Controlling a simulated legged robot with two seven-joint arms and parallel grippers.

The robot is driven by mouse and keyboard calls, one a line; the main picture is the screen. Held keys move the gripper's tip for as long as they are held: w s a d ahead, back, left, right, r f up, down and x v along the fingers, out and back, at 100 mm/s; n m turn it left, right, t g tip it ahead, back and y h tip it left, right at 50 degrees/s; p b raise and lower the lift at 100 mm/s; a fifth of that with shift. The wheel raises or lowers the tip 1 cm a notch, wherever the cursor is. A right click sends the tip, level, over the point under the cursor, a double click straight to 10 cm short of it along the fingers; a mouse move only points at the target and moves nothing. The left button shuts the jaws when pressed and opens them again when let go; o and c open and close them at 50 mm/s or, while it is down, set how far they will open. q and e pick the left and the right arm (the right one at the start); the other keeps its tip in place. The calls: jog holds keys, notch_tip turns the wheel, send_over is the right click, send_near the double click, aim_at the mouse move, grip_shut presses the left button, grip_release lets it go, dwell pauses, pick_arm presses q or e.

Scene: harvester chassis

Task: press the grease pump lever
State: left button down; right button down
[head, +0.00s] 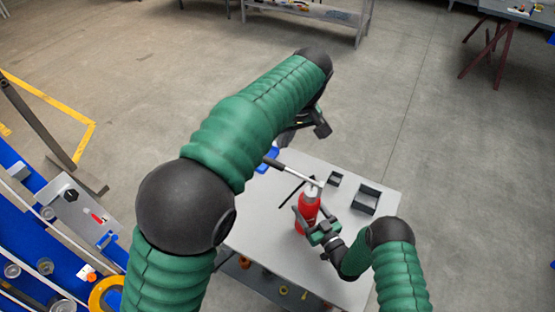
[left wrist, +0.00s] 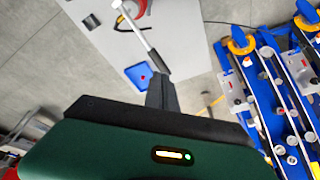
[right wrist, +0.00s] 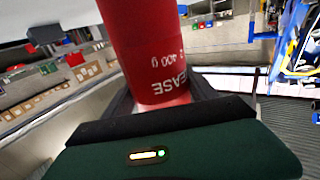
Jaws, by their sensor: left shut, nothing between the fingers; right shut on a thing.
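The red grease pump (head: 307,210) stands over the grey table. Its silver lever (head: 297,175) slants up to the left and ends in a black handle (head: 272,162). My right gripper (head: 314,226) is shut around the red body; the right wrist view shows the body (right wrist: 152,50) with "GREASE 400 g" lettering between its fingers. My left gripper (head: 308,130) is shut and empty, above the handle. In the left wrist view the shut fingers (left wrist: 162,88) overlap the line of the handle (left wrist: 157,62); whether they touch it I cannot tell.
The grey table (head: 275,262) holds two black open boxes (head: 366,197) right of the pump. A blue tray (left wrist: 137,76) lies near the table edge, mostly hidden by my left arm in the head view. The blue harvester chassis (head: 60,235) is at the left.

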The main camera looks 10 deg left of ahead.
aim_at(272, 162)
pick_arm(q)
jog(key=m, duration=0.2)
jog(key=r+m, duration=0.1)
jog(key=m, duration=0.2)
jog(key=d+r+m+y, duration=0.1)
jog(key=m, duration=0.2)
jog(key=shift+s+d+r, duration=0.1)
jog(key=shift+s+r, duration=0.05)
jog(key=shift+r, duration=0.05)
jog(key=x, duration=1.4)
jog(key=shift+w, duration=0.2)
